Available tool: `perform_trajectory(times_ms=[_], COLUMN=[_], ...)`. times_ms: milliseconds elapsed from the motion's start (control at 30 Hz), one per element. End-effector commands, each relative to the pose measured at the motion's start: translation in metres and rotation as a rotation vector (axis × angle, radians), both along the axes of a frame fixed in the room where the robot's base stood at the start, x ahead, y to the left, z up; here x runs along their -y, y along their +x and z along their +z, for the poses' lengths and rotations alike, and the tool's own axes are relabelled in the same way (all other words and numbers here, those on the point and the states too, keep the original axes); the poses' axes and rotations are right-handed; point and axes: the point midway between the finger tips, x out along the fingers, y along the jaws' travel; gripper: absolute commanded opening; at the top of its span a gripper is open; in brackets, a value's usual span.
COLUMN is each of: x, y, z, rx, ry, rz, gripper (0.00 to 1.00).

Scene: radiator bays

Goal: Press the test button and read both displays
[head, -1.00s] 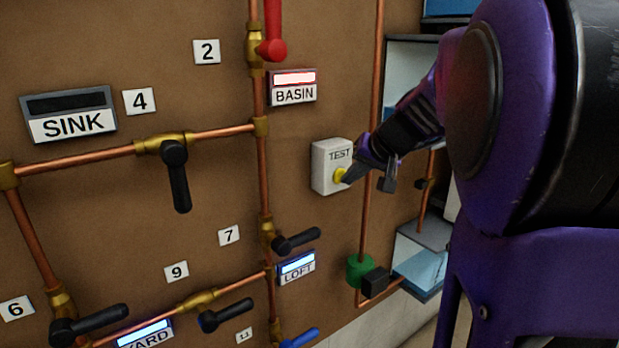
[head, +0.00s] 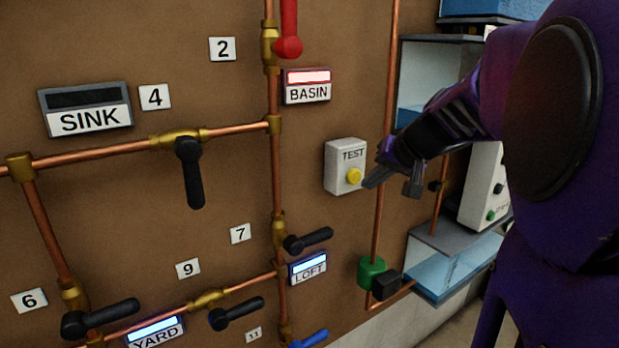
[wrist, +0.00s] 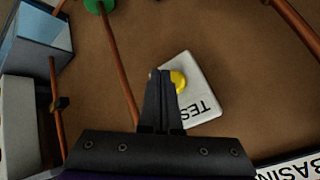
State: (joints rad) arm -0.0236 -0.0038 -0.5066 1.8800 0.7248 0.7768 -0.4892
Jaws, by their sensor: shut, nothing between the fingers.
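The white TEST box (head: 340,162) with its yellow button (head: 354,176) is on the brown wall panel. It also shows in the wrist view (wrist: 204,88), with the button (wrist: 178,80) partly behind my fingers. My gripper (head: 370,184) is shut and empty, its tips just right of the button in the head view; a small gap shows there. The displays in view are SINK (head: 84,98), which is dark, BASIN (head: 308,77), lit red-white, LOFT (head: 308,258), lit blue-white, and YARD (head: 155,329), lit blue-white and cut by the lower edge.
Copper pipes with brass fittings and black lever valves (head: 190,175) cross the panel. A red lever (head: 288,40) stands above BASIN. A green fitting (head: 371,272) is below the TEST box. Water tanks (head: 450,268) and a white box (head: 486,185) stand at the right.

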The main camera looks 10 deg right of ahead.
Motion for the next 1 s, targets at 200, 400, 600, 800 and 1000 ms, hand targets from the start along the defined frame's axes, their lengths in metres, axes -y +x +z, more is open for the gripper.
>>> perform_trajectory(times_ms=[200, 400, 600, 800, 1000], x=[0.008, 0.014, 0.017, 0.018, 0.018], y=[-0.021, -0.038, -0.044, -0.044, -0.044], z=[0.000, 0.001, 0.001, 0.003, 0.003], rx=[0.002, 0.002, 0.004, 0.007, 0.007], ry=[0.002, 0.000, 0.000, 0.000, 0.000], rz=[-0.002, -0.002, -0.003, -0.005, -0.005], gripper=[0.00, 0.00, 0.00, 0.00, 0.00])
